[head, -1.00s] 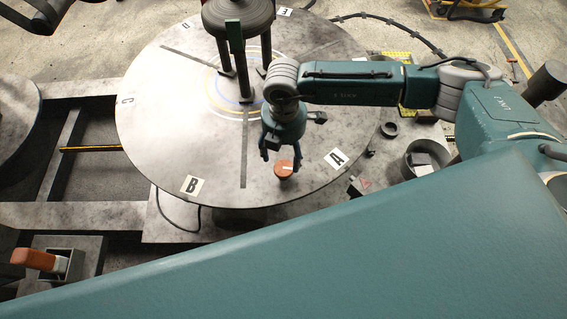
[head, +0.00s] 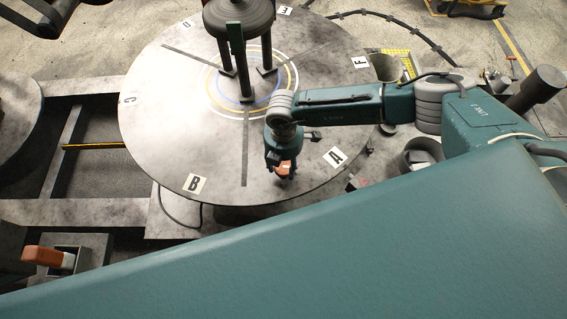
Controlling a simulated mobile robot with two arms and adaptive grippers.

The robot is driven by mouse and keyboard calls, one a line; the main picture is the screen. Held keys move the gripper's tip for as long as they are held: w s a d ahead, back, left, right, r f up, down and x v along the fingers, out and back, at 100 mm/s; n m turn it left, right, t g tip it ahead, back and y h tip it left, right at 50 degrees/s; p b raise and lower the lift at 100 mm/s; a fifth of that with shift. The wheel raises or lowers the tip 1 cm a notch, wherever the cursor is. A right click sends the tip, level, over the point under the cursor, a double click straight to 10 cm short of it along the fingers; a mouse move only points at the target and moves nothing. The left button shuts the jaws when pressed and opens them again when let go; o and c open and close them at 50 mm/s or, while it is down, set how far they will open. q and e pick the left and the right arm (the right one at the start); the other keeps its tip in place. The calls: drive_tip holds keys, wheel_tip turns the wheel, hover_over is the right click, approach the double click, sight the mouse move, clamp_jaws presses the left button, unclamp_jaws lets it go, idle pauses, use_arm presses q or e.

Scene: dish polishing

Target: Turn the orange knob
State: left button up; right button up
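The orange knob (head: 284,169) is a small round piece with a pale mark on top. It is at the front part of the round grey table, between the letters B and A. My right gripper (head: 282,169) points down at it from above, with its dark fingers close around or beside the knob. The fingers and wrist cover part of the knob, so I cannot tell whether they press on it. My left gripper is not in view.
The round table (head: 160,130) bears a dark legged stand (head: 238,20) at its middle. Cups and small parts lie right of the table. My large teal arm link covers the lower right.

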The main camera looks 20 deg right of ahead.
drive_tip(key=shift+c, duration=0.9)
drive_tip(key=shift+n, duration=0.3)
drive_tip(key=shift+f+n+b, duration=0.15)
drive_tip(key=shift+n+b, duration=0.35)
drive_tip(key=shift+b, duration=0.15)
drive_tip(key=n+b, duration=0.4)
drive_tip(key=n, duration=0.2)
drive_tip(key=shift+w+b, duration=0.1)
drive_tip(key=shift+b, duration=0.3)
drive_tip(key=n+b, duration=1.3)
drive_tip(key=b, duration=0.1)
drive_tip(key=shift+b, duration=0.4)
drive_tip(key=shift+n+b, duration=1.25)
drive_tip(key=shift+n, duration=0.05)
drive_tip(key=shift+r, duration=0.25)
drive_tip(key=o, duration=1.1)
